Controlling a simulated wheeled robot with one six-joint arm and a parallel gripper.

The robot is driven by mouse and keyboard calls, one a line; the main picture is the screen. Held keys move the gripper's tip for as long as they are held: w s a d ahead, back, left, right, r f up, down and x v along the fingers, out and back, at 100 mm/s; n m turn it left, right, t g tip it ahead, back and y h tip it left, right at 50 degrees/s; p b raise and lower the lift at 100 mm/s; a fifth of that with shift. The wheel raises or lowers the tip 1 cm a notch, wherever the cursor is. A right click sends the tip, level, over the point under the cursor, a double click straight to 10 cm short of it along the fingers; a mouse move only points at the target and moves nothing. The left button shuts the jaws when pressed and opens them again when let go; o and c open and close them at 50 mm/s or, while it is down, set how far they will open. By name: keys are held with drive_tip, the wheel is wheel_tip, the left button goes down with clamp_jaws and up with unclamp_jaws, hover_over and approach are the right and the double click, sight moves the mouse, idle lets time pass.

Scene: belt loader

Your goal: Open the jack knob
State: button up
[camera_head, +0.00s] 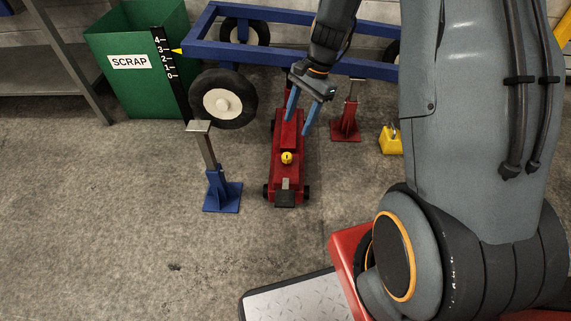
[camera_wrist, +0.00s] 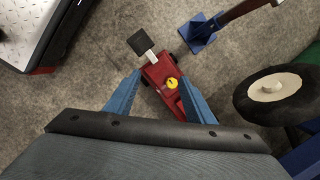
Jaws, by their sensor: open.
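The jack (camera_head: 287,165) is a long, low red body on small black wheels, standing on the floor with its far end by the blue frame. Its yellow round knob (camera_head: 287,158) sits on top, near the middle. A black pad on a light stem is at its near end. My gripper (camera_head: 300,118) is open and empty, with blue fingers pointing down over the far part of the jack. In the wrist view the knob (camera_wrist: 172,83) shows between and beyond the two fingertips. I see no contact with the knob.
A blue stand (camera_head: 221,190) is left of the jack and a red stand (camera_head: 346,122) is right of it. A blue wheeled frame (camera_head: 270,52) spans behind. A green scrap bin (camera_head: 130,85) is at back left. The floor at front left is clear.

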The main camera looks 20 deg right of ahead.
sight(287, 155)
drive_tip(key=shift+w+a+f+m+y+b, duration=0.2)
drive_tip(key=shift+w+f+m+b, duration=1.05)
drive_tip(key=shift+f, duration=2.95)
drive_tip(key=shift+w+a+f+m+y+b, duration=0.25)
drive_tip(key=shift+w+f+b, duration=1.15)
drive_tip(key=shift+f+b, duration=2.25)
drive_tip(key=shift+w+a+f+m+y+b, duration=0.2)
drive_tip(key=shift+w+f+m+b, duration=0.9)
drive_tip(key=shift+f, duration=3.65)
drive_tip(key=shift+w+n+b, duration=0.2)
drive_tip(key=shift+n+b, duration=0.2)
drive_tip(key=c, duration=1.1)
drive_tip(key=shift+o, duration=0.2)
